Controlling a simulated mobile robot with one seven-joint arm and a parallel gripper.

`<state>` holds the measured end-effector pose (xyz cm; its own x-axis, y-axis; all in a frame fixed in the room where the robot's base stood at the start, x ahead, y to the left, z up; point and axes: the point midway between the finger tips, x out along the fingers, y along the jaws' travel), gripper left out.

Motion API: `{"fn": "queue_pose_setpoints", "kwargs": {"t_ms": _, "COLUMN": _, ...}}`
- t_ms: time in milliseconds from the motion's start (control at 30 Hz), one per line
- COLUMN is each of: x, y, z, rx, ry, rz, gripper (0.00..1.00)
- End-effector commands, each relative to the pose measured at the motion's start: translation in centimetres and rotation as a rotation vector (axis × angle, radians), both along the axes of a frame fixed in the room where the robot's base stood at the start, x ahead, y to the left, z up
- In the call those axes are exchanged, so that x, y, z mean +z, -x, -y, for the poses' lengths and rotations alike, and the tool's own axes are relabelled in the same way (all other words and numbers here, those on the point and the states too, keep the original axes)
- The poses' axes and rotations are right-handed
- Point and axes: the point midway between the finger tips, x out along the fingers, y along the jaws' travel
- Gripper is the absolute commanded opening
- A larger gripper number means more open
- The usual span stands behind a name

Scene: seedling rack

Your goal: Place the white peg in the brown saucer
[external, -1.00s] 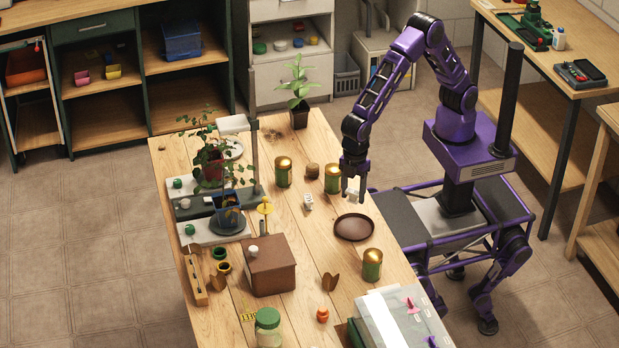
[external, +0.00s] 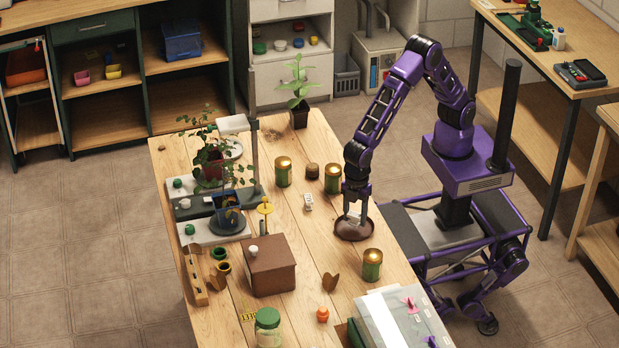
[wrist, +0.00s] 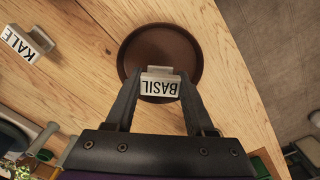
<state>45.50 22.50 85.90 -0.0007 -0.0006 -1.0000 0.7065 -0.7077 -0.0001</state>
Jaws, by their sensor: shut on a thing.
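The white peg (wrist: 160,84) is a small white piece with a grey clip-like end; its face reads BASIL, upside down in the wrist view. My gripper (external: 353,217) is shut on it. The brown saucer (wrist: 158,42) is round and shallow. It stands near the table's right edge in the external view (external: 344,233). My gripper and the peg are over the saucer, low down. I cannot tell whether the peg touches it. My fingers hide part of the saucer's near side.
A second white peg marked KALE (wrist: 20,42) lies on the wooden table left of the saucer. Green-and-gold tins (external: 332,179) (external: 372,265) stand behind and in front of the saucer. A brown box (external: 270,268) is at left. Bare tabletop lies left of the saucer.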

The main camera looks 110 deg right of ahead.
Motion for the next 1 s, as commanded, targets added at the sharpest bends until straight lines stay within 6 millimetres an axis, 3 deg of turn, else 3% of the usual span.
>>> {"fn": "queue_pose_setpoints", "kwargs": {"t_ms": 133, "x": -1.37, "y": -0.02, "z": -0.02, "rx": 0.0, "ry": -0.001, "rz": 0.001, "gripper": 0.0}}
{"fn": "queue_pose_setpoints", "kwargs": {"t_ms": 467, "x": -1.49, "y": -0.02, "z": -0.03, "rx": 0.001, "ry": -0.001, "rz": 0.001, "gripper": 0.0}}
{"fn": "queue_pose_setpoints", "kwargs": {"t_ms": 500, "x": -1.5, "y": -0.01, "z": -0.03, "rx": 0.001, "ry": -0.001, "rz": 0.001, "gripper": 0.6}}
{"fn": "queue_pose_setpoints", "kwargs": {"t_ms": 600, "x": -1.5, "y": -0.01, "z": -0.03, "rx": 0.001, "ry": -0.001, "rz": 0.001, "gripper": 0.78}}
{"fn": "queue_pose_setpoints", "kwargs": {"t_ms": 667, "x": -1.5, "y": -0.01, "z": -0.03, "rx": 0.001, "ry": -0.001, "rz": 0.001, "gripper": 0.88}}
{"fn": "queue_pose_setpoints", "kwargs": {"t_ms": 1000, "x": -1.5, "y": -0.01, "z": -0.03, "rx": 0.001, "ry": -0.001, "rz": 0.001, "gripper": 0.89}}
